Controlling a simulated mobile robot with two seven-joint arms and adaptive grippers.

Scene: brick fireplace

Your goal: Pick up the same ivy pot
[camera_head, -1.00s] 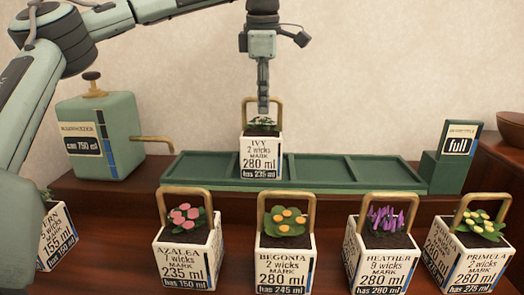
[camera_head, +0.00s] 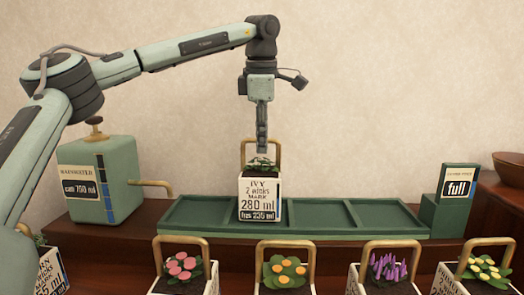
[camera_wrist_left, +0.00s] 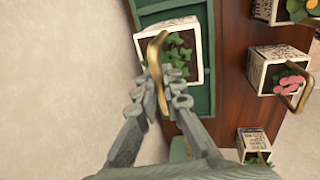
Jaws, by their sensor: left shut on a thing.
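The ivy pot (camera_head: 260,198) is a white cube with dark soil, green leaves and a gold hoop handle. In the head view it is upright at the green tray (camera_head: 330,216), left of its middle; I cannot tell whether its base touches the tray floor. My left gripper (camera_head: 262,147) points down over the pot, shut on the handle. In the left wrist view the fingers (camera_wrist_left: 158,92) close around the gold handle of the ivy pot (camera_wrist_left: 184,55). My right gripper is not in view.
Azalea (camera_head: 182,270), begonia (camera_head: 284,272), heather (camera_head: 386,268) and primula (camera_head: 483,268) pots stand in front of the tray. A fern pot (camera_head: 50,272) is at left. A green reservoir (camera_head: 95,180) and a "full" sign block (camera_head: 457,188) flank the tray. A brown bowl (camera_head: 509,165) is at right.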

